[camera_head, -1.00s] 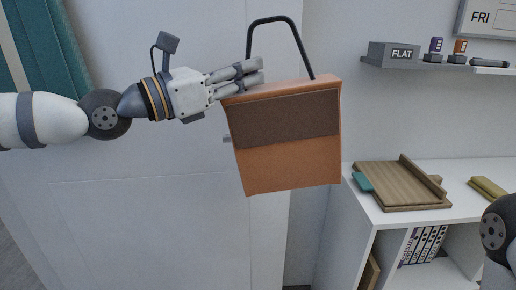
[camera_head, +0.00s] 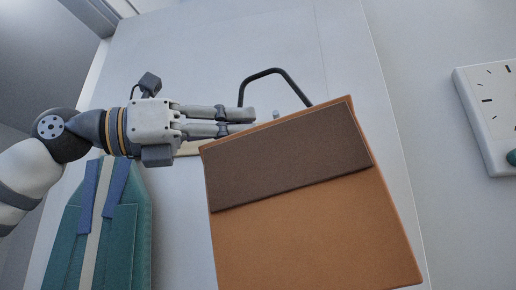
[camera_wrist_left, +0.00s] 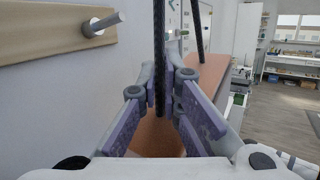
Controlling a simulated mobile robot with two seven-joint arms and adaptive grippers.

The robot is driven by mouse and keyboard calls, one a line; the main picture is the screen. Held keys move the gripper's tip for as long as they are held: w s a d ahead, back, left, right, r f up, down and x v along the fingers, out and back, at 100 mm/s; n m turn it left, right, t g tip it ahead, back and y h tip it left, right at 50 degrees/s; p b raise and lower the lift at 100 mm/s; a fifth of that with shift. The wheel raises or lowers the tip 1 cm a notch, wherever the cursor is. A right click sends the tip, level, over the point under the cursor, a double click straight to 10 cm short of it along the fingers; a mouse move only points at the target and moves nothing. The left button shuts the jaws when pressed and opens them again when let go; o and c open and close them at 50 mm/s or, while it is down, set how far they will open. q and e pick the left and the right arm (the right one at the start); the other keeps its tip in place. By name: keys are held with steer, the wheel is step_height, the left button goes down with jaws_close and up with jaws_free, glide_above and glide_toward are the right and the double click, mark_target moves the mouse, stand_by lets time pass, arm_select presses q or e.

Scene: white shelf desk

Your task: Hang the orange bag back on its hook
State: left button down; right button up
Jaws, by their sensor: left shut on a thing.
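The orange bag (camera_head: 300,235) has a brown flap and a black handle loop (camera_head: 262,74). It hangs tilted in the head view, in front of a pale panel. My left gripper (camera_head: 255,122) is shut on one leg of the black handle at the bag's top left. In the left wrist view the handle strap (camera_wrist_left: 159,60) runs between the fingers (camera_wrist_left: 160,110), above the orange bag body (camera_wrist_left: 155,138). A metal peg (camera_head: 276,114) shows through the handle loop. My right gripper is out of view.
A wooden strip (camera_head: 190,149) shows behind the gripper. In the left wrist view a wooden rail (camera_wrist_left: 50,30) carries a metal peg (camera_wrist_left: 104,24) at upper left.

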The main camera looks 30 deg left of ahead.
arm_select(q)
steer(key=shift+w+a, duration=0.15)
steer(key=shift+w, duration=0.3)
steer(key=w+a+f, duration=0.1)
steer(key=w+a, duration=0.1)
steer(key=w, duration=0.7)
steer(key=shift+w+f, duration=0.15)
steer(key=shift+f, duration=0.2)
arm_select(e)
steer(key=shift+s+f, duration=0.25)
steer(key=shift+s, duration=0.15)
arm_select(q)
steer(key=shift+a, duration=0.1)
steer(key=c, duration=1.7)
jaws_free()
steer(key=shift+f, duration=0.1)
